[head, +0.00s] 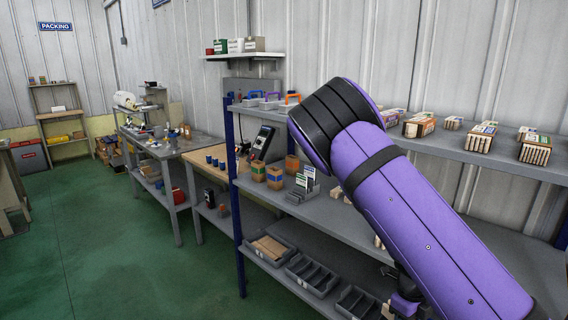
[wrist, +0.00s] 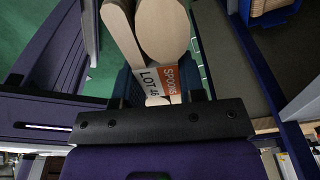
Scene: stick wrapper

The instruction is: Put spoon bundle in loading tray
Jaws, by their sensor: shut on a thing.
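The spoon bundle (wrist: 162,30) shows in the wrist view as pale wooden spoons with rounded ends. A white and orange band (wrist: 158,82), printed SPOONS and LOT, goes around it. My gripper (wrist: 160,97) is shut on the bundle at about the band, and the spoon ends point away from the wrist. In the head view my arm covers much of the shelving, and the gripper end is mostly hidden at the bottom edge. Grey trays stand on the lower shelf: one with wooden pieces (head: 270,247) and a divided one (head: 312,274). I cannot tell which is the loading tray.
A grey rack with a blue post (head: 238,235) stands at the centre and right. Its upper shelf (head: 460,152) holds several boxed bundles; its middle shelf holds cartons (head: 275,177) and a card holder (head: 302,190). Benches line the wall leftward. The green floor (head: 110,250) at left is clear.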

